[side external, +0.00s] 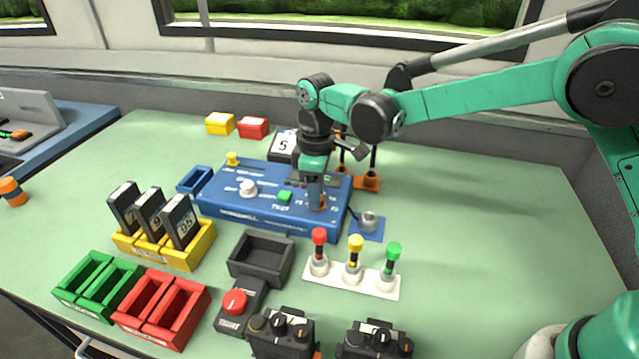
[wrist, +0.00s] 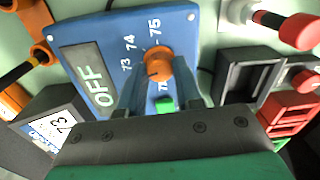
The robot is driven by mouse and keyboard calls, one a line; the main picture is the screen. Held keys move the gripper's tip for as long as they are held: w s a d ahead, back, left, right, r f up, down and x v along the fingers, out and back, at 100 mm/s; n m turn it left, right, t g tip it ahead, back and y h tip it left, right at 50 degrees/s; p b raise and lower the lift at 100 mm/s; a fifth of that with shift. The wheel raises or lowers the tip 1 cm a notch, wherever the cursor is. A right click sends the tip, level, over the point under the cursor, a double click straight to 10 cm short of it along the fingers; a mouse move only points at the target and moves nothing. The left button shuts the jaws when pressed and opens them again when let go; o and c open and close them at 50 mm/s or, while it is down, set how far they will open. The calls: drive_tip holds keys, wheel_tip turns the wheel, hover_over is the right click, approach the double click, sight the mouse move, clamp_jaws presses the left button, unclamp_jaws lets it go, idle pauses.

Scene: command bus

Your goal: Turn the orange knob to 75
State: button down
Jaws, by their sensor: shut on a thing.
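The orange knob (wrist: 157,66) sits on the blue panel (wrist: 190,20) in the wrist view. Printed labels 73, 74 and 75 curve around it, with another label partly hidden by my gripper. The panel's display (wrist: 98,90) reads OFF. My gripper (wrist: 158,79) is shut on the knob, one finger on each side. I cannot clearly tell which label the knob's mark points to. In the side view my gripper (side external: 316,200) comes down on the right part of the blue panel (side external: 225,206) and hides the knob.
A green button (wrist: 165,104) lies close to my fingers. A white knob (side external: 248,187) is on the panel's left. Red, yellow and green-topped switches (side external: 350,280) stand in front. A dark tray (side external: 262,258) and a yellow rack (side external: 200,250) stand nearby. The table's right side is clear.

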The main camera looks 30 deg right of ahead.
drive_tip(key=m, duration=0.4)
drive_tip(key=shift+m, duration=0.3)
drive_tip(key=m, duration=0.5)
drive_tip(key=shift+d, duration=0.1)
drive_tip(key=m, duration=0.5)
drive_tip(key=shift+s+m, duration=0.1)
drive_tip(key=shift+m, duration=2.6)
drive_tip(key=c, duration=0.6)
unclamp_jaws()
drive_tip(key=shift+r, duration=0.1)
